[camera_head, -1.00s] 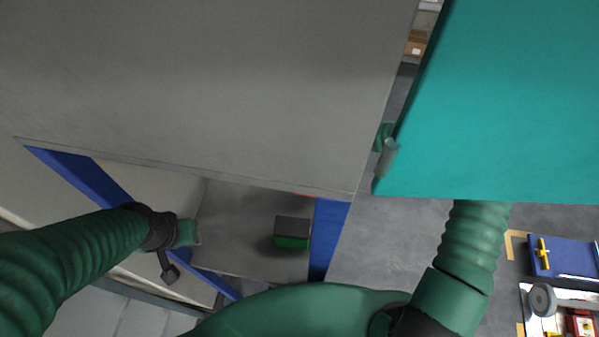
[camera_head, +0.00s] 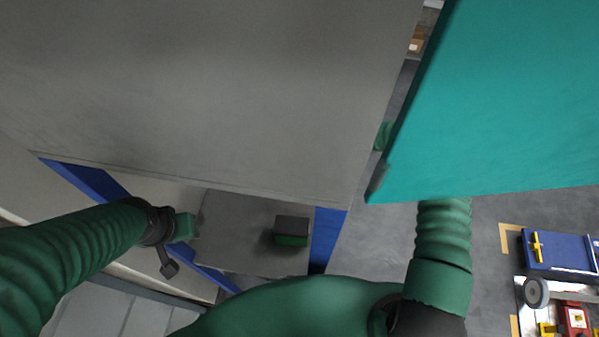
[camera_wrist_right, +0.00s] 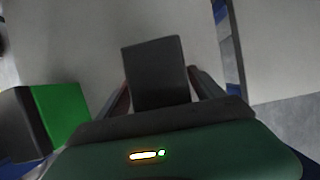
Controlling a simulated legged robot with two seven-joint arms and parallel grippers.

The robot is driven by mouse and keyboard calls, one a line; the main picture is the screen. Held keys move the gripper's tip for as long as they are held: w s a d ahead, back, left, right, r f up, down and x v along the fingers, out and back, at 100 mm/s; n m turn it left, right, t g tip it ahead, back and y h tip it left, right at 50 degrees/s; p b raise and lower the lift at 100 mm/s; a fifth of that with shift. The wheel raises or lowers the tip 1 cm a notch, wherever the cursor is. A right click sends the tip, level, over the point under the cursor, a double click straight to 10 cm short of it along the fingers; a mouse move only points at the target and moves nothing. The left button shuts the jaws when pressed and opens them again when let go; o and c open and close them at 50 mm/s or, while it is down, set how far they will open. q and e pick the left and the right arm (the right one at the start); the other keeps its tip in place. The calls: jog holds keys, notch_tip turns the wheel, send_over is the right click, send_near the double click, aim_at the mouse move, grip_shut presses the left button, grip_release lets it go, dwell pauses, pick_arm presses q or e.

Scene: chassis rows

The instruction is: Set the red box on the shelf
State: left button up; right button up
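In the right wrist view, a dark-faced block (camera_wrist_right: 155,72) stands between the two fingers of my right gripper (camera_wrist_right: 158,88). Its red sides do not show clearly; only a faint reddish tint lies along the fingers. Whether the fingers press on it or stand just clear, I cannot tell. In the head view the right gripper is hidden under the large grey panel (camera_head: 200,90). The shelf surface (camera_head: 235,230) shows below that panel's edge. My left arm ends in a green wrist piece (camera_head: 185,227) by the shelf's left side; its fingers do not show.
A green box with a dark top (camera_head: 291,231) sits on the shelf, and also shows left of my right gripper (camera_wrist_right: 62,115). Blue posts (camera_head: 327,238) edge the shelf. A large teal panel (camera_head: 500,90) stands at right. A blue tray (camera_head: 560,250) lies lower right.

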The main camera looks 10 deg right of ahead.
jog(key=b+v, duration=0.2)
jog(key=v, duration=0.9)
jog(key=shift+s+d+r+b, duration=0.1)
jog(key=shift+d+r+b, duration=0.2)
jog(key=shift+r+b, duration=0.1)
jog(key=shift+r, duration=0.15)
